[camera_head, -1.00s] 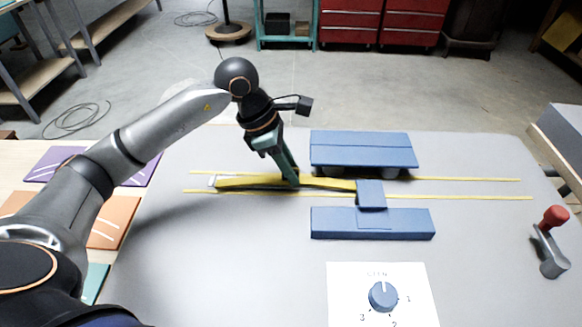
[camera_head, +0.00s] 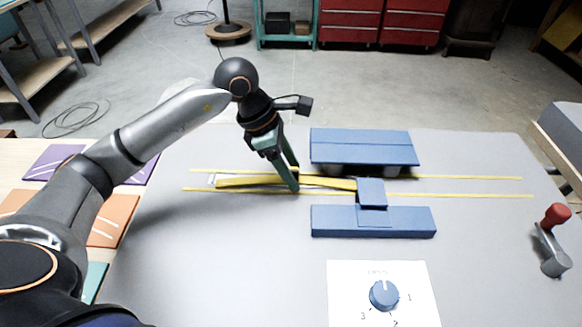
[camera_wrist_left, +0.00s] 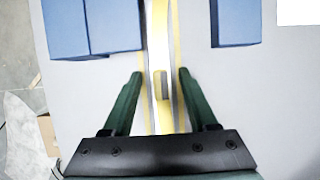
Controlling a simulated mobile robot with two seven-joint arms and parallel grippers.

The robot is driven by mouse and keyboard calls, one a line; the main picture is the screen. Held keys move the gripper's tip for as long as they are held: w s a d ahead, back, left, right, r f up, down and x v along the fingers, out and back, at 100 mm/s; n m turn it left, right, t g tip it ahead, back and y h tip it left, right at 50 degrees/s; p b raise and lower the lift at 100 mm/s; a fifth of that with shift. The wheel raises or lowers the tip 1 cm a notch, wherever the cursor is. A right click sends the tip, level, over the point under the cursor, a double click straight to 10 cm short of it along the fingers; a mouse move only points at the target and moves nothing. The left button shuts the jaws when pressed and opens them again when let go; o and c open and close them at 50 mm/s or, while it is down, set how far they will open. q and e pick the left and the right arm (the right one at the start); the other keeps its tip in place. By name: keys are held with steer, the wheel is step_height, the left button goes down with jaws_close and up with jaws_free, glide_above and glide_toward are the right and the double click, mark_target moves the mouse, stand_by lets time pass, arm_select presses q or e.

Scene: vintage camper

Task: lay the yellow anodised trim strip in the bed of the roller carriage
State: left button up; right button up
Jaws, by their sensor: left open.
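The yellow trim strip (camera_head: 325,183) lies lengthwise between two thin yellow lines, its right end at a small blue block (camera_head: 370,193). My left gripper (camera_head: 294,180) is open, with one finger on each side of the strip. In the left wrist view the strip (camera_wrist_left: 158,35) runs between the spread fingertips (camera_wrist_left: 160,74), with a gap on both sides. A pale narrow piece (camera_head: 212,181) shows at the strip's left end. I cannot tell whether it belongs to the roller carriage, or whether the strip lies fully in a bed. My right gripper is out of view.
A long blue block (camera_head: 362,150) with grey rounded parts under it stands behind the strip. Another blue block (camera_head: 330,223) stands in front. A numbered dial (camera_head: 383,295) and a red-knobbed crank (camera_head: 553,240) are nearer and to the right. The grey table's left front is clear.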

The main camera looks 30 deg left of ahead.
arm_select(q)
steer(key=shift+v, duration=1.1)
steer(key=v, duration=1)
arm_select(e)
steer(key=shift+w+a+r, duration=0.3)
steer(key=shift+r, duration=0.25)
arm_select(q)
steer(key=shift+r, duration=0.15)
